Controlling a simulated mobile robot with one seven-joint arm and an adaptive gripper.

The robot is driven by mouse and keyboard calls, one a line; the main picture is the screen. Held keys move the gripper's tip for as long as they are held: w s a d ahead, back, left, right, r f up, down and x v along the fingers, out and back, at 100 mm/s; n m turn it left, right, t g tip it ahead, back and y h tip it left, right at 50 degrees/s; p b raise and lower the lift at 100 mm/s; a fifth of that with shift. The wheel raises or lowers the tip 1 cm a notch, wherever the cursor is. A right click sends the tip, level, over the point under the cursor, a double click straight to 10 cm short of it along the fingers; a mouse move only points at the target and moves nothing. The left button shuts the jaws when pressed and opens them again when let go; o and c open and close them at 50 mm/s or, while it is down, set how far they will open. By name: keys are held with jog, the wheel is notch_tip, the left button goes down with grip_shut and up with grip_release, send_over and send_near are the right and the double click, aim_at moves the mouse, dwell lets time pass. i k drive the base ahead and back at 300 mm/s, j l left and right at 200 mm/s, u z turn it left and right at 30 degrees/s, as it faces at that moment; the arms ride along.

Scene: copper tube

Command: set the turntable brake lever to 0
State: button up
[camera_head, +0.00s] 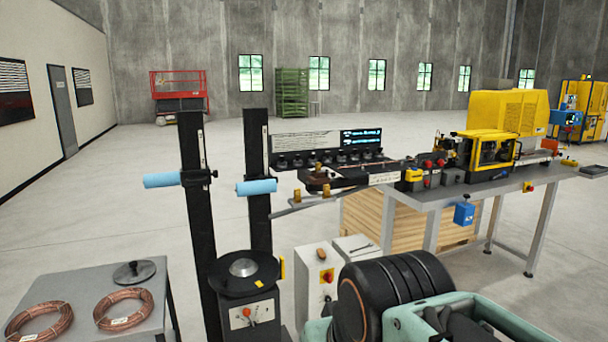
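The turntable (222,281) is a black disc with a grey metal hub (243,268) in its middle. It sits on a dark box in the lower middle of the head view, in front of two black posts. My gripper is not in view. Black and teal parts of my own arm fill the lower right.
Two black posts (198,240) with light blue rollers (256,187) rise behind the turntable. A grey table (75,285) with copper coils (123,309) stands left. A grey control box (316,280) stands right of the turntable. A long machine bench (460,190) is beyond.

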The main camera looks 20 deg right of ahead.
aim_at(246, 313)
jog(key=i+l+z, duration=0.4)
jog(key=l, duration=0.2)
jog(key=i+l+z, duration=0.4)
jog(key=l+u, duration=0.15)
jog(key=u, duration=1.35)
jog(key=i+j+u, duration=0.1)
jog(key=u, duration=0.25)
jog(key=i+u, duration=0.1)
jog(key=u, duration=0.2)
jog(key=i+u, duration=0.15)
jog(key=u, duration=0.2)
jog(key=i+j, duration=0.1)
jog(key=i, duration=0.25)
jog(key=z, duration=1.1)
